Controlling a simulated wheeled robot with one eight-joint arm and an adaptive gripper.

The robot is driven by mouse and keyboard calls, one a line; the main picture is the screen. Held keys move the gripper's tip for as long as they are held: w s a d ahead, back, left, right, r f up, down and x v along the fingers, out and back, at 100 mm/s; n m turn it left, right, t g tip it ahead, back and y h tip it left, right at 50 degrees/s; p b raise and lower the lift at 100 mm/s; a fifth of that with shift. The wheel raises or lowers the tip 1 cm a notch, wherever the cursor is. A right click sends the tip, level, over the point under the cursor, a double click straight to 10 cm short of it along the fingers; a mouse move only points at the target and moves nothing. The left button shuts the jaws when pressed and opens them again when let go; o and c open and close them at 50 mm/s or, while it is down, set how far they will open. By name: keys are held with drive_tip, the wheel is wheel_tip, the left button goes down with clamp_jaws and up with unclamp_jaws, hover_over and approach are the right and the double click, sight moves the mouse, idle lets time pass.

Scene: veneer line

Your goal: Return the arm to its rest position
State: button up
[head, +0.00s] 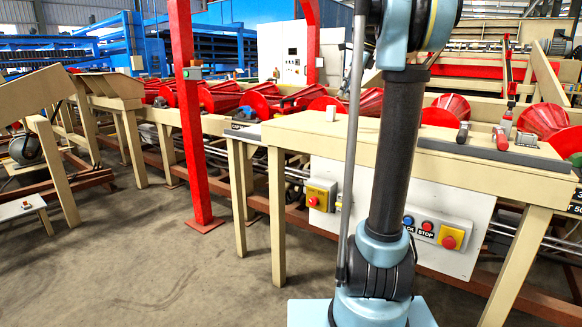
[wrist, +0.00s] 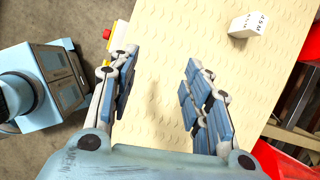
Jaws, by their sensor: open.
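My gripper (wrist: 160,75) shows in the wrist view with its two blue-padded fingers apart and nothing between them. Below it is the beige, studded top of a table (wrist: 165,125); the height of the gripper above it is hard to tell. In the head view my arm stands upright in front of the same beige table (head: 300,131), and the gripper itself is out of that picture. A small white block with dark lettering (wrist: 248,25) lies on the tabletop, beyond the right finger and clear of it.
A white panel under the table carries a yellow box with a red button (head: 318,196) and a stop button (head: 450,238). Small grey items (head: 463,132) stand on a dark strip at the right. A red post (head: 190,110) stands left of the table.

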drive_tip(key=s+a+f+n+h, duration=0.3)
drive_tip(key=s+f+n, duration=2)
drive_tip(key=s+f, duration=1.5)
drive_tip(key=shift+s+n, duration=0.3)
drive_tip(key=shift+s, duration=0.3)
drive_tip(key=shift+f, duration=0.1)
